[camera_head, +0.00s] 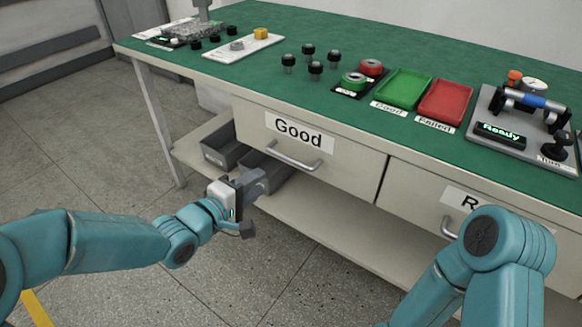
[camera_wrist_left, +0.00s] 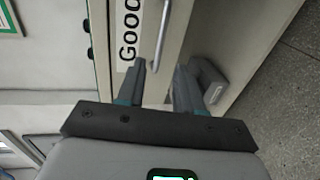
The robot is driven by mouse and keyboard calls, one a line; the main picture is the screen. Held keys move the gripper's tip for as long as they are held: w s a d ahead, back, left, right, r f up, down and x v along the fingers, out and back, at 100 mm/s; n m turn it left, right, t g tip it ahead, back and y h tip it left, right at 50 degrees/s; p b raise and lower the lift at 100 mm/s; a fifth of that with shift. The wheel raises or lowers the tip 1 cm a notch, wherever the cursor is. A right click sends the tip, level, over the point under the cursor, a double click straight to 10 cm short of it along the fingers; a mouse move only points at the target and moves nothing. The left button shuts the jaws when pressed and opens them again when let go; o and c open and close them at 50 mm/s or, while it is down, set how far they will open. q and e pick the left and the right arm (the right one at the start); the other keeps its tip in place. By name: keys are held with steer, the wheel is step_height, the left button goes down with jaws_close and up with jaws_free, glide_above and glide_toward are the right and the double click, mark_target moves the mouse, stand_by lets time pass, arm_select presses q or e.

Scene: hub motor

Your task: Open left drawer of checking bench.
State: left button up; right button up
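The left drawer (camera_head: 345,172) of the checking bench (camera_head: 300,78) has a white front with a "Good" label and looks shut. Its silver bar handle (camera_head: 293,160) is below the label; it also shows in the left wrist view (camera_wrist_left: 163,35). My left gripper (camera_head: 262,178) is just in front of and below-left of the handle in the head view. In the left wrist view its two fingers (camera_wrist_left: 161,82) are apart, with nothing seen held between them; the handle's near end lies beyond the gap. My right arm is at the lower right, its gripper out of view.
The right drawer (camera_head: 415,200) has its own handle and a partly hidden label. Grey bins (camera_head: 222,150) stand on the bench's lower shelf (camera_head: 335,235). Green and red trays (camera_head: 402,88) and a test fixture (camera_head: 520,118) sit on top. The floor in front is clear.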

mark_target(290, 162)
arm_select(q)
steer(key=shift+b+x, duration=1.7)
steer(key=shift+x, duration=5.55)
steer(key=shift+s+f, duration=0.1)
steer(key=shift+f, duration=0.1)
jaws_close()
